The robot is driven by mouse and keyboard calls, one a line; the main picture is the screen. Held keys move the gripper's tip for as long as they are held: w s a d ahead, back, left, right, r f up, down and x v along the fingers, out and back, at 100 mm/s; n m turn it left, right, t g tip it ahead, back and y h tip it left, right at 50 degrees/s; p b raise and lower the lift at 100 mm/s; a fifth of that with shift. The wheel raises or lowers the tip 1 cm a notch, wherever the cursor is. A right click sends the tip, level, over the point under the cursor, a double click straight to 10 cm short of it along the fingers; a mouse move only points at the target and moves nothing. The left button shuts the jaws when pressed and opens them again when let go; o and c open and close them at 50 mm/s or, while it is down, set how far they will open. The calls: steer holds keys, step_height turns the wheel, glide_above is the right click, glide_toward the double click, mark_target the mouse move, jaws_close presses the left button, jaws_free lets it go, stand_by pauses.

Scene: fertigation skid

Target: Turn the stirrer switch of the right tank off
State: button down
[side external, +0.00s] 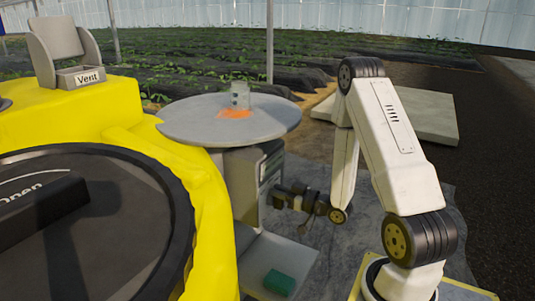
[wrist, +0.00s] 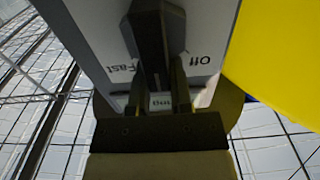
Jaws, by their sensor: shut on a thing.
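The switch knob (wrist: 157,28) is a dark bar-shaped handle on a grey panel (wrist: 90,30) in the wrist view. "Fast" is printed to its left and "Off" to its right, and a small third label (wrist: 160,101), hard to read, shows between my fingers. The bar runs roughly up and down the picture, between "Fast" and "Off". My gripper (wrist: 158,80) is shut on the knob, one dark finger on each side. In the side view my gripper (side external: 283,195) reaches left to a grey box (side external: 243,185); the knob is hidden there.
A yellow tank (side external: 105,105) with a black lid (side external: 150,200) fills the left. A round grey top (side external: 185,125) overhangs the box and carries a small grey part (side external: 240,94). A green block (side external: 279,283) lies on a low grey ledge (side external: 285,252) below my gripper.

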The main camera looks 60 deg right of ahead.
steer(key=shift+s+a+f+n, duration=0.1)
steer(key=shift+s+f+n, duration=0.05)
steer(key=shift+f+n, duration=0.2)
steer(key=shift+a+f+n, duration=0.15)
steer(key=shift+a+n, duration=0.1)
steer(key=shift+n, duration=1.1)
steer(key=shift+a+f+n, duration=0.1)
steer(key=shift+a+n, duration=0.2)
steer(key=shift+n, duration=1.05)
steer(key=shift+a+f+n, duration=0.15)
steer(key=shift+a+n, duration=0.1)
steer(key=shift+n, duration=1.1)
steer(key=c, duration=0.5)
jaws_free()
steer(key=shift+c, duration=0.2)
steer(key=shift+r, duration=0.1)
